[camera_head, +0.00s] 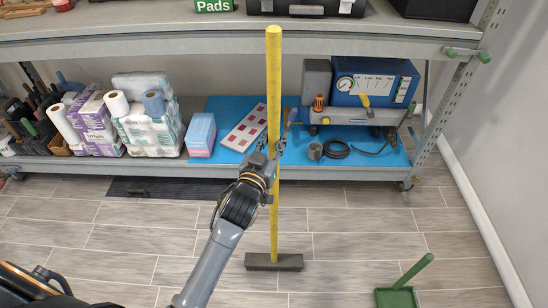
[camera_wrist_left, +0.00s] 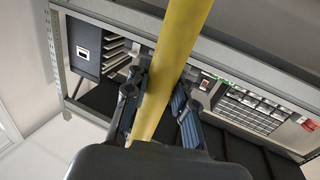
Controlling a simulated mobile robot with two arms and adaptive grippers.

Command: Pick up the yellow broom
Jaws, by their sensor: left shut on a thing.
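The yellow broom (camera_head: 273,85) stands upright in front of the rack, its dark brush head (camera_head: 274,262) at floor level. I cannot tell whether the brush touches the floor. My left gripper (camera_head: 272,145) is shut on the broom's handle around its middle. In the left wrist view, the yellow handle (camera_wrist_left: 168,70) runs between the two fingers of the left gripper (camera_wrist_left: 158,112), partly hiding the view behind. My right gripper is not in view.
A rolling rack (camera_head: 230,45) stands behind the broom, with paper rolls (camera_head: 150,115), a tissue box (camera_head: 200,135) and a blue device (camera_head: 372,85) on its lower shelf. A green dustpan (camera_head: 398,290) is on the floor at right. A wall (camera_head: 500,130) bounds the right side.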

